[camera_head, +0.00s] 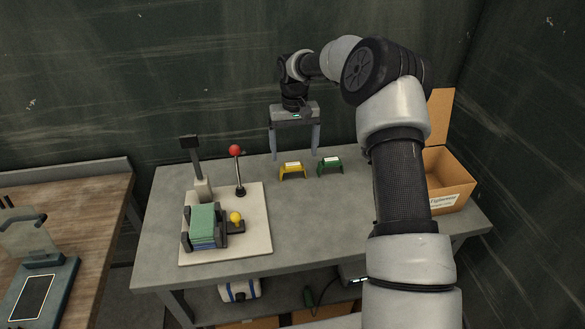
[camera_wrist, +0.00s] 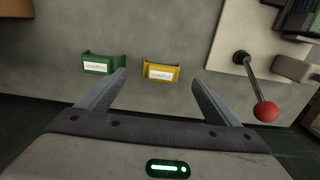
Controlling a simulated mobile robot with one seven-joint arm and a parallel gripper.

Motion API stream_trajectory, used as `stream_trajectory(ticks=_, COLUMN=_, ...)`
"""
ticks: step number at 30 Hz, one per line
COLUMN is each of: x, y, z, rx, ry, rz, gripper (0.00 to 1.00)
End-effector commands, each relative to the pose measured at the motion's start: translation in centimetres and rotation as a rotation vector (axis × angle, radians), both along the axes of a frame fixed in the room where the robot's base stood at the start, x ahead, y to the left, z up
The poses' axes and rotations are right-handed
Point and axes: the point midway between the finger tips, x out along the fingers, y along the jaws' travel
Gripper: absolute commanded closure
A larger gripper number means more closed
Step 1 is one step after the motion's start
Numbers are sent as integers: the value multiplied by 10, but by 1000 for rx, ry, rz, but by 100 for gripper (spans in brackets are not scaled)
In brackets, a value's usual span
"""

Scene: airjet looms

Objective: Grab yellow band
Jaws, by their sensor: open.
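The yellow band (camera_head: 291,170) is a small arched piece with a white label, on the grey table. It also shows in the wrist view (camera_wrist: 161,72), ahead of my fingers and between their lines. My gripper (camera_head: 295,157) is open and empty, pointing down above the table near the yellow band; the wrist view shows its two fingers (camera_wrist: 160,77) spread wide. A green band (camera_head: 329,166) of like shape stands just right of the yellow one in the head view. In the wrist view the green band (camera_wrist: 102,64) lies left, close to the left fingertip.
A pale board (camera_head: 255,240) on the table's left holds a red-knobbed lever (camera_head: 235,152), a yellow knob (camera_head: 235,217) and a stack of green and blue pieces (camera_head: 203,222). An open cardboard box (camera_head: 447,180) stands at the right. The table front is clear.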

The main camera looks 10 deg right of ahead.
Motion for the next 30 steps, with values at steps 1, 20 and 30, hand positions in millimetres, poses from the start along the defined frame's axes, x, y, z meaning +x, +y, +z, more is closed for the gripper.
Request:
stream_trajectory(ticks=1, x=-1, y=0, z=-8, rx=1, ry=3, rz=1, gripper=15)
stream_trajectory(ticks=20, x=1, y=3, z=-73, rx=0, ry=1, rz=1, gripper=15)
stream_trajectory(ticks=30, x=2, y=3, z=-75, rx=-1, ry=0, rz=0, gripper=30)
